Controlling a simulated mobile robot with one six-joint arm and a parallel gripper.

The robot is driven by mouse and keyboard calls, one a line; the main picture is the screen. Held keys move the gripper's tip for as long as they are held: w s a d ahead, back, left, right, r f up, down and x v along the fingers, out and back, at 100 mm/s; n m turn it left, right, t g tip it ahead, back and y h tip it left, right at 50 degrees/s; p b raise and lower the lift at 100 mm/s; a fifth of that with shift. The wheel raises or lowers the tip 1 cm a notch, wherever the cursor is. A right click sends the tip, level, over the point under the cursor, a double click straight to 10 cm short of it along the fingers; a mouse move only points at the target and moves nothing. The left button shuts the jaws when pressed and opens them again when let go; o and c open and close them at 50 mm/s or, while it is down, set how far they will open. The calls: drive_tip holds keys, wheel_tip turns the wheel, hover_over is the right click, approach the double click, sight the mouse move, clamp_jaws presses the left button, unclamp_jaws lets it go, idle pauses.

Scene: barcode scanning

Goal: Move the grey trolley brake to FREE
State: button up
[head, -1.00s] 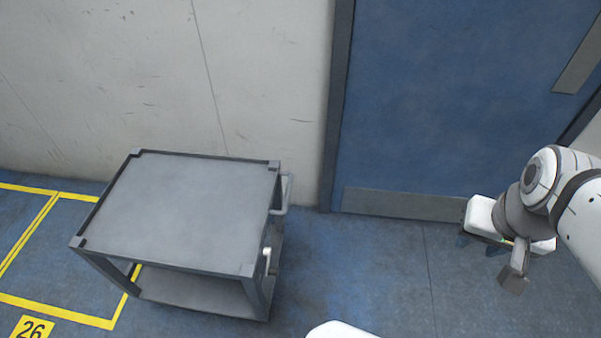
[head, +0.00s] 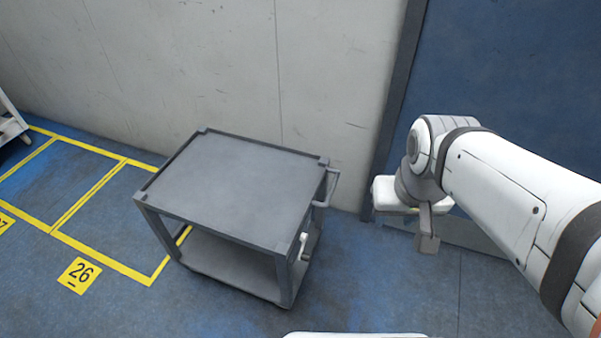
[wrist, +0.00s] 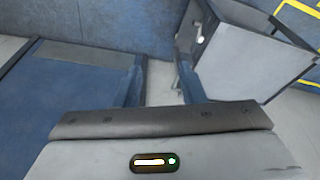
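The grey trolley (head: 235,185) stands on the blue floor against the wall, left of my gripper. Its brake lever (head: 303,245), a small pale handle, is on the trolley's right end below the top. The trolley shows at the upper right of the wrist view (wrist: 262,72), with the pale lever tip (wrist: 201,39) on its near end. Any brake marking is too small to read. My gripper (wrist: 161,82) is open and empty, its two blue fingers apart. In the head view its fingers are mostly hidden by the hand, which is right of the trolley and clear of it.
A push handle (head: 332,188) sticks out from the trolley's right end. The blue door (head: 500,90) and pale wall (head: 230,60) stand behind. Yellow floor lines and a 26 marker (head: 79,275) lie to the left. The floor right of the trolley is clear.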

drive_tip(key=shift+w+a+f, duration=0.1)
drive_tip(key=shift+w+a, duration=0.15)
drive_tip(key=shift+a, duration=0.05)
drive_tip(key=shift+o, duration=0.2)
drive_tip(key=shift+s+d, duration=0.2)
drive_tip(key=shift+o, duration=0.8)
drive_tip(key=shift+a+f, duration=0.15)
drive_tip(key=a+f+m+g+y+b, duration=0.35)
drive_tip(key=f+b, duration=0.35)
drive_tip(key=f, duration=0.5)
drive_tip(key=m+y+b, duration=1.2)
drive_tip(key=m+b, duration=0.2)
drive_tip(key=b, duration=0.4)
approach(306, 258)
drive_tip(key=s+a+r, duration=0.5)
drive_tip(key=s+r, duration=0.3)
drive_tip(key=r, duration=0.1)
drive_tip(key=w+d+f+m+t+y+b, duration=0.1)
drive_tip(key=w+f+m+t+b, duration=0.25)
drive_tip(key=f, duration=0.25)
drive_tip(key=w+d+f+m+t+y+b, duration=0.1)
drive_tip(key=w+f+m+t+b, duration=0.2)
drive_tip(key=f+m, duration=0.3)
drive_tip(key=shift+n+h, duration=0.25)
drive_tip(key=shift+n, duration=0.15)
drive_tip(key=x, duration=0.3)
drive_tip(key=b+x, duration=0.1)
drive_tip(key=x, duration=0.3)
drive_tip(key=shift+s+f, duration=0.15)
drive_tip(key=shift+s, duration=0.1)
